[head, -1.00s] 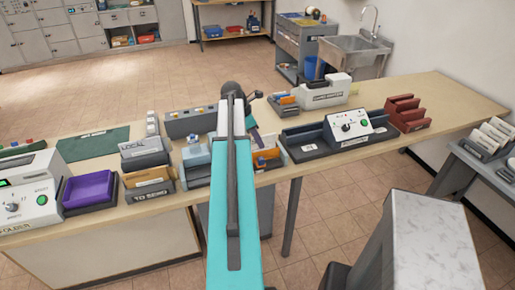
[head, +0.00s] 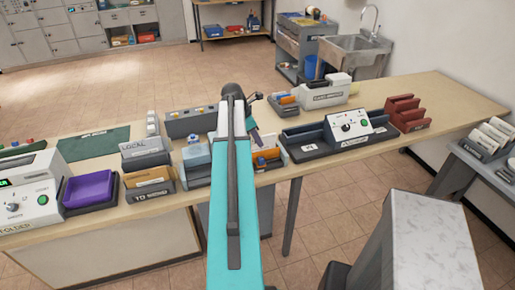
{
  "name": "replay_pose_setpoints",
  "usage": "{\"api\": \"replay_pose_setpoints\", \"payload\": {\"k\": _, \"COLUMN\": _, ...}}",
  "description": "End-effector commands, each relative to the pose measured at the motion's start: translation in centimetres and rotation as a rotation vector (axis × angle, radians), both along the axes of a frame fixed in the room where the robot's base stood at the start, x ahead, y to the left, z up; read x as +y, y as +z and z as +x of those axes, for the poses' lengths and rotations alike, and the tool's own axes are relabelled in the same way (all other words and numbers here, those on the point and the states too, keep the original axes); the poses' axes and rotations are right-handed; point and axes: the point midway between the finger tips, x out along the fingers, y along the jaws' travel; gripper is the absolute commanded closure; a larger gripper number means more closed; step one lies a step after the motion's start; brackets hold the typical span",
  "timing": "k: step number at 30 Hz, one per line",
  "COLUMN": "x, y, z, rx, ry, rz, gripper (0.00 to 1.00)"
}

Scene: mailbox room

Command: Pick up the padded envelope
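I cannot make out a padded envelope for certain. Several small trays with papers and envelopes stand on the long table (head: 440,100), and any of them may hold it. My teal arm reaches up the middle of the head view and covers part of the table. The fingers of my gripper do not show clearly. A small dark purple piece (head: 256,138) shows just right of the arm, above a tray with orange items (head: 267,157). I cannot tell whether it is part of my gripper or something held.
A purple bin (head: 90,188), a tray marked LOCAL (head: 146,160) and a folder machine (head: 30,195) stand on the left. A grey machine with a dial (head: 347,128) and a red-brown rack (head: 407,113) stand on the right. A metal sink (head: 355,52) is behind. The right table end is clear.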

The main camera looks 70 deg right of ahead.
Motion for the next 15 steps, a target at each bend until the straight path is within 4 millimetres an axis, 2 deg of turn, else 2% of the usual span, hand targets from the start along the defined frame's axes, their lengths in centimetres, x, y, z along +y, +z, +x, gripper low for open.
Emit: {"api": "replay_pose_setpoints", "payload": {"k": 15, "x": -0.02, "y": 0.18, "z": -0.01, "rx": 0.000, "ry": 0.000, "rz": 0.000, "gripper": 1.00}}
